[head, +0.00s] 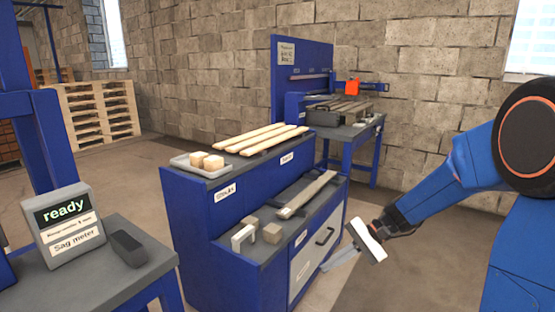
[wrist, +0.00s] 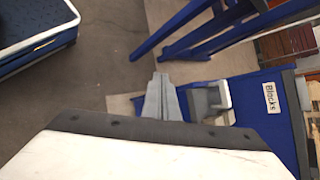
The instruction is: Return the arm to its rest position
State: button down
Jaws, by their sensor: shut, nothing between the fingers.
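My gripper (head: 341,263) hangs at the end of my blue arm, in the right half of the head view, in front of the blue workbench. Its fingers point down and to the left, shut and empty. In the wrist view the closed fingers (wrist: 161,97) show over the floor, with the bench edge just to their right. From the head view I cannot tell the exact gap between my gripper and the bench front. The gripper appears clear of every object.
The blue bench (head: 180,220) bears a tray with blocks (head: 180,163), pale planks (head: 262,138), a lower plank (head: 306,194) and a white bracket (head: 243,237). A sag meter (head: 62,225) reads "ready" at left. A second blue station (head: 350,135) stands behind. Floor (head: 400,270) is open at right.

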jog(key=s+d+r+n+t+h, duration=0.2)
jog(key=s+d+h, duration=0.1)
jog(key=s, duration=0.5)
jog(key=s+d+r+n+t+h, duration=0.2)
jog(key=s+d+r+n+h, duration=0.1)
jog(key=s+d, duration=0.3)
jog(key=s+d+r+n+t+h, duration=0.1)
jog(key=s+d+r+n+h, duration=0.1)
jog(key=s, duration=0.8)
jog(key=shift+s+d+r+n+t+h, duration=0.35)
jog(key=shift+d+n+h, duration=0.35)
jog(key=shift+d+h, duration=0.5)
jog(key=shift+d+f, duration=0.1)
